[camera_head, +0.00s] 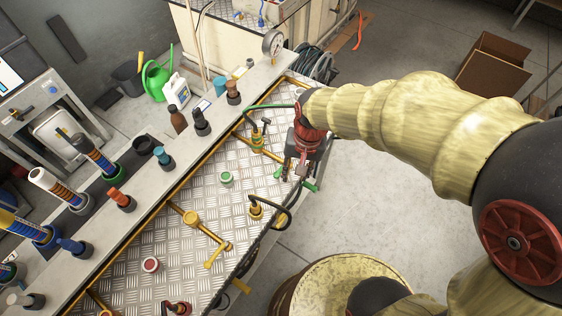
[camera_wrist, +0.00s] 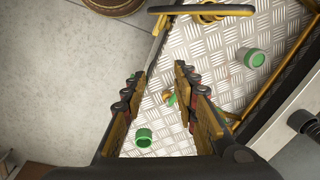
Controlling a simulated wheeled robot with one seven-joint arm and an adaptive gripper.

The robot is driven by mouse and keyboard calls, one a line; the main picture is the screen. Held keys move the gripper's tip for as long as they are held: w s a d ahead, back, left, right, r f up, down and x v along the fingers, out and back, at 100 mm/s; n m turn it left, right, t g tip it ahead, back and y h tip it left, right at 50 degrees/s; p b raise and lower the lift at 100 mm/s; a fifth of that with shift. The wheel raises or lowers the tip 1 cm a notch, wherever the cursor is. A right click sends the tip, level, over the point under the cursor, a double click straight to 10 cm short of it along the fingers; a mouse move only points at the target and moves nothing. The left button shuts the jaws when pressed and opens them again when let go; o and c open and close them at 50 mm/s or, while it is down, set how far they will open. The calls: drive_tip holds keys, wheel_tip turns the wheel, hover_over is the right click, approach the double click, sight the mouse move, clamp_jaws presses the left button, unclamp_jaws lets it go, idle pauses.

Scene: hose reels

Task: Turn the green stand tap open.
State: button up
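My gripper (camera_head: 291,174) points down over the patterned metal bench near its right edge. In the wrist view my gripper (camera_wrist: 160,76) is open, its two fingers apart with bare plate showing between them. Small green parts (camera_head: 310,186) show beside and below the fingers in the head view, likely the green stand tap, mostly hidden by my gripper. In the wrist view a small green and orange piece (camera_wrist: 170,98) lies beside the right finger, and a green cylinder (camera_wrist: 143,137) stands between the finger bases. I cannot tell whether any finger touches the tap.
A yellow valve pipe (camera_head: 207,237) lies farther left. A grey ledge (camera_head: 150,205) with several nozzles runs along the left. Open floor lies right.

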sight(280, 170)
drive_tip(key=w+a+f+m, duration=0.1)
drive_tip(key=w+f, duration=0.1)
drive_tip(key=f, duration=0.1)
drive_tip(key=w+a+f+m+b, duration=0.1)
drive_tip(key=w+f+m, duration=0.1)
drive_tip(key=w+a+f+m+t, duration=0.1)
drive_tip(key=w+f+m, duration=0.1)
drive_tip(key=f, duration=0.1)
drive_tip(key=shift+w+a+f+y+b, duration=0.3)
drive_tip(key=shift+a+f, duration=0.05)
drive_tip(key=shift+c, duration=0.2)
clamp_jaws()
idle(0.8)
